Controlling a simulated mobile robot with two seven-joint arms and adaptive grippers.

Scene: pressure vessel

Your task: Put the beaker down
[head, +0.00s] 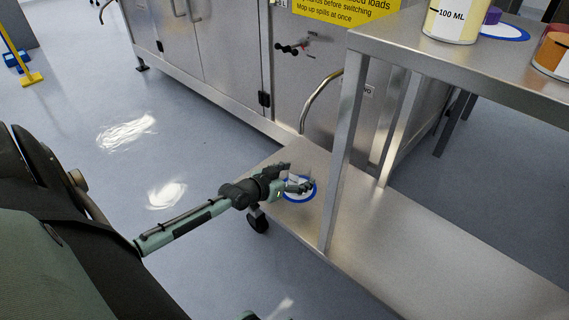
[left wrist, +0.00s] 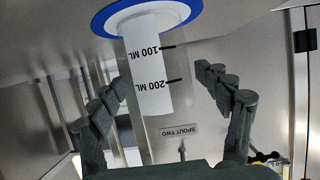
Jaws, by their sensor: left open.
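The left wrist view is upside down. In the head view the blue-rimmed disc (head: 299,198) lies on the cart's lower shelf, and the beaker is mostly hidden by my gripper. My left gripper (head: 299,179) is open at the beaker. In the left wrist view its dark fingers (left wrist: 168,92) are spread on either side of the beaker, with gaps visible. My right gripper does not show.
The steel cart's upper shelf (head: 465,62) holds a 100 ML container (head: 452,22) and an orange-banded one (head: 553,52). A cart leg (head: 343,150) stands just right of my left gripper. A steel cabinet (head: 225,60) is behind. The lower shelf (head: 420,250) is clear toward the front right.

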